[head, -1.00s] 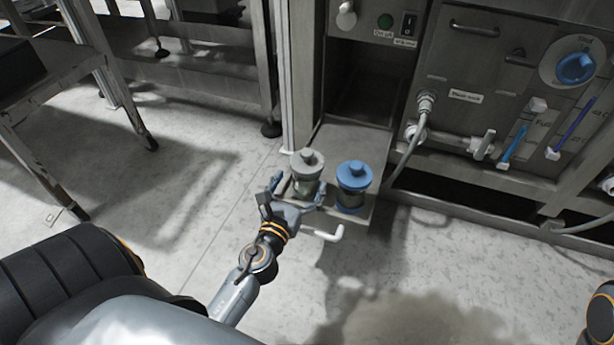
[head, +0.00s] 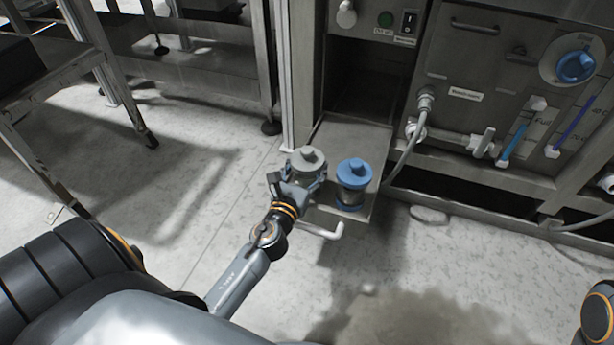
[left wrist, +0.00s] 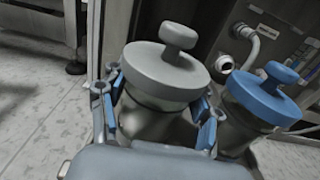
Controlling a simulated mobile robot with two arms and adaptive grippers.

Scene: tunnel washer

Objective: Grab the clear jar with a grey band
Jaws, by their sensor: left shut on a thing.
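The clear jar with a grey band and a grey knobbed lid (head: 306,160) stands on a small metal shelf (head: 353,137) at the washer's front. My left gripper (head: 303,183) is shut around this jar. In the left wrist view the grey-lidded jar (left wrist: 160,120) sits between the blue-grey fingers of the left gripper (left wrist: 158,115), one on each side below the lid. The jar looks upright, and its lower part is hidden by the gripper. My right gripper is not in view.
A similar jar with a blue lid (head: 353,175) stands close to the right; it also shows in the left wrist view (left wrist: 262,100). A white bent handle (head: 325,231) sticks out below the shelf's front edge. A hose (head: 408,150) hangs to the right. Open floor lies left.

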